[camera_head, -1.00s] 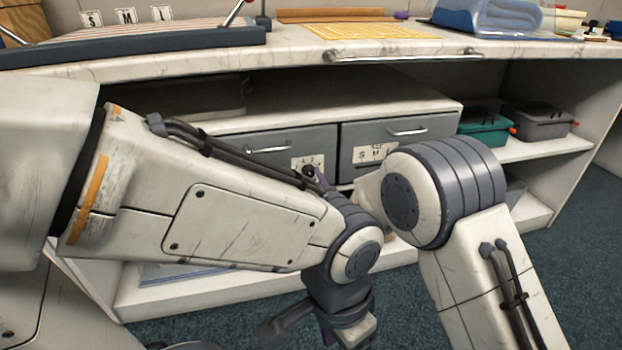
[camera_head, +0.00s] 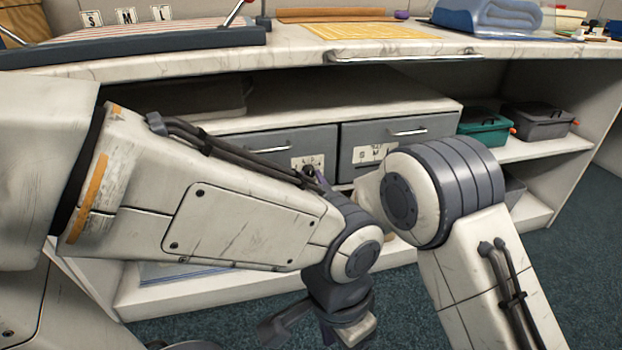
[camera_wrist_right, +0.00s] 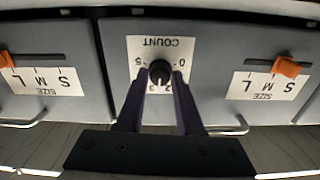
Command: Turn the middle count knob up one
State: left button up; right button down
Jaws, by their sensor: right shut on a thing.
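The count knob (camera_wrist_right: 160,73) is a black round knob on a white COUNT label (camera_wrist_right: 178,50), upside down in the right wrist view. The numbers circle the knob, with 5 and 0 at its sides and others partly covered. My right gripper (camera_wrist_right: 160,84) is shut on the knob, its two purple fingers at either side. I cannot read the setting for certain. In the head view, the knob (camera_head: 309,171) and a purple fingertip (camera_head: 319,180) show small behind my left arm. My left gripper (camera_head: 320,325) hangs low in front of the shelves; its opening is unclear.
Two SIZE labels with orange sliders (camera_wrist_right: 286,67) (camera_wrist_right: 6,60) flank the COUNT label. Grey drawers (camera_head: 400,135) with bar handles sit below the counter (camera_head: 300,65). A teal box (camera_head: 484,132) and a grey box (camera_head: 540,122) stand on the right shelf.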

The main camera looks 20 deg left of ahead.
jog(key=shift+a+m, duration=0.1)
jog(key=shift+m, duration=1.5)
jog(key=shift+s, duration=0.1)
jog(key=c, duration=0.5)
grip_release()
jog(key=shift+c, duration=0.2)
jog(key=p+v, duration=0.3)
jog(key=v, duration=0.7)
jog(key=shift+d+p, duration=0.25)
jog(key=shift+p, duration=0.05)
jog(key=shift+s, duration=0.1)
